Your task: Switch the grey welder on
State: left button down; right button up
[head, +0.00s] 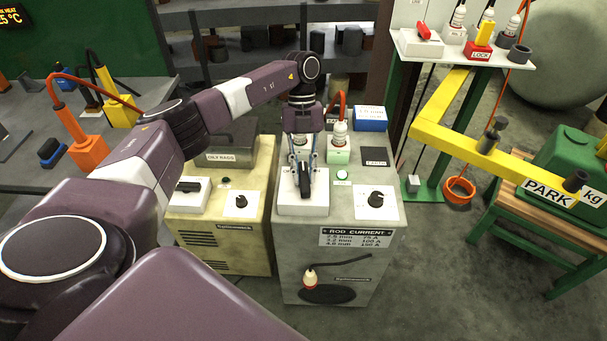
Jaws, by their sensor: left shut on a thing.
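The grey welder (352,240) stands at the centre of the head view, with a rod current label (354,237) on its front. On its top a white switch plate (315,207) carries a black handle (305,184), which points roughly front to back. My left gripper (304,178) comes down from above and is shut on this handle, hiding part of it. A green lamp (342,175) beside the plate looks lit. A black knob (376,199) sits on a white plate to the right. My right gripper is not in view.
A cream welder (225,247) stands close on the left, with its black switch handle (188,187) lying sideways and its lamp (226,180) dark. A yellow beam (475,150) marked PARK crosses at right. Bare floor (440,280) lies at front right.

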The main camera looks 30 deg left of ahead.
pick_arm(q)
jog(key=shift+w+m, duration=0.1)
jog(key=shift+m, duration=0.6)
jog(key=shift+y, duration=0.3)
jog(key=c, duration=1.8)
grip_release()
jog(key=shift+o, duration=0.2)
jog(key=shift+r, duration=0.1)
jog(key=v, duration=1.1)
jog(key=shift+w+r, duration=0.25)
jog(key=shift+r, duration=0.05)
jog(key=shift+a, duration=0.1)
